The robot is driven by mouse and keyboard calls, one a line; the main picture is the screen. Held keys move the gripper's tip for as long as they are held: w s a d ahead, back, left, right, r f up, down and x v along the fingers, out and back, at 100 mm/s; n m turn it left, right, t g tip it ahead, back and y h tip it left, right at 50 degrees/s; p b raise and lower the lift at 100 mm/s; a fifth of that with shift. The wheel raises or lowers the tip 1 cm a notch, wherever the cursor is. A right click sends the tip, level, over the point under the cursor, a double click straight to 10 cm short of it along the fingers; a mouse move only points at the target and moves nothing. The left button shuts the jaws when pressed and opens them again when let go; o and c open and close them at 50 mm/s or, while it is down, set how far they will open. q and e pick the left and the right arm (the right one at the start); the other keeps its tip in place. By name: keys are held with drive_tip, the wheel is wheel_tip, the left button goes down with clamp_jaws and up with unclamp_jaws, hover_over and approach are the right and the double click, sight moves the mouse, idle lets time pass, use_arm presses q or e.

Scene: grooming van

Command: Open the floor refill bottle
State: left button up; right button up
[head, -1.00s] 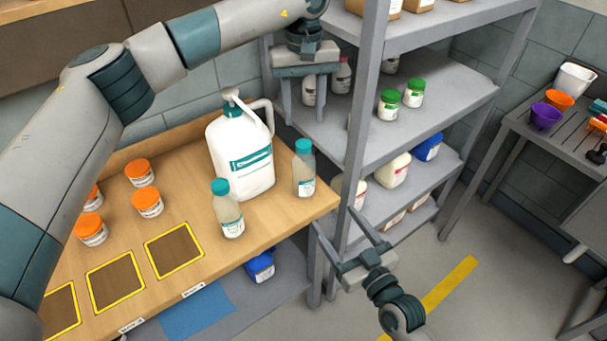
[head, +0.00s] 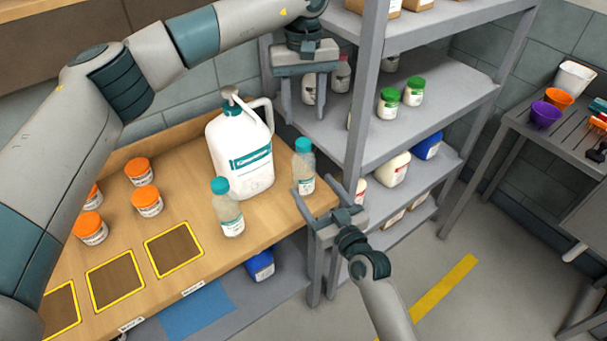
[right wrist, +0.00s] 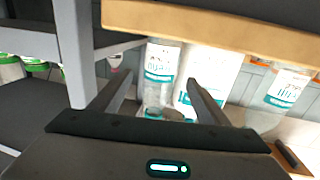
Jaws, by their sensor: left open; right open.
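Two clear bottles with teal caps stand upright on the wooden bench: a right one (head: 304,178) near the bench's right end and a left one (head: 229,212) near the front edge. Which is the floor refill bottle I cannot tell; the labels are unreadable. My right gripper (head: 327,187) is open and empty at the bench's right corner, close to the right bottle. In the right wrist view that bottle (right wrist: 160,68) shows between the open fingers (right wrist: 157,88), apparently beyond them. My left gripper (head: 305,118) is open, pointing down, empty, in front of the shelf.
A large white pump jug (head: 240,155) stands just behind and between the bottles. Orange-lidded jars (head: 147,201) stand to the left, beside yellow-framed squares (head: 174,250). A grey shelf rack (head: 440,85) with green-lidded jars (head: 388,104) is close on the right.

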sight(303, 142)
drive_tip(key=x, duration=0.6)
drive_tip(key=shift+w+a, duration=0.1)
drive_tip(key=shift+w, duration=0.15)
clamp_jaws()
use_arm(q)
drive_tip(key=m, duration=0.9)
drive_tip(key=shift+f, duration=0.1)
idle(0.4)
drive_tip(key=shift+f, duration=3.9)
